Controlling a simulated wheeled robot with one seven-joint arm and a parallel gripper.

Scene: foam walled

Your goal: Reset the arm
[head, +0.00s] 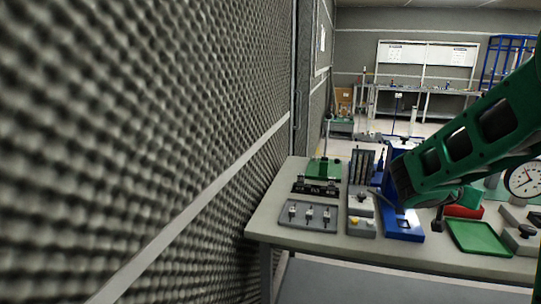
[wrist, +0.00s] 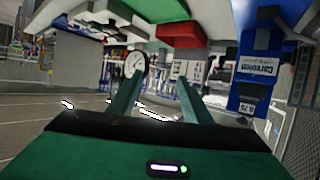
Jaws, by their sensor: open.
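My green arm (head: 470,140) reaches in from the right in the head view, over the workbench (head: 270,215). Its lower end is over the blue device, and I cannot make out the fingers there. In the wrist view my gripper (wrist: 158,88) shows two green fingers standing apart with nothing held between them. The wrist picture is turned over, with the bench and its items along the top. A round dial gauge (wrist: 136,64) shows behind the left finger; it also shows at the right of the head view (head: 524,180).
A foam-covered wall (head: 150,130) fills the left. On the bench are a grey tray with pegs (head: 308,214), a blue device (head: 403,228), a green tray (head: 478,238) and a red box (head: 464,211). A blue rack (head: 508,62) stands far back. Grey floor shows in front.

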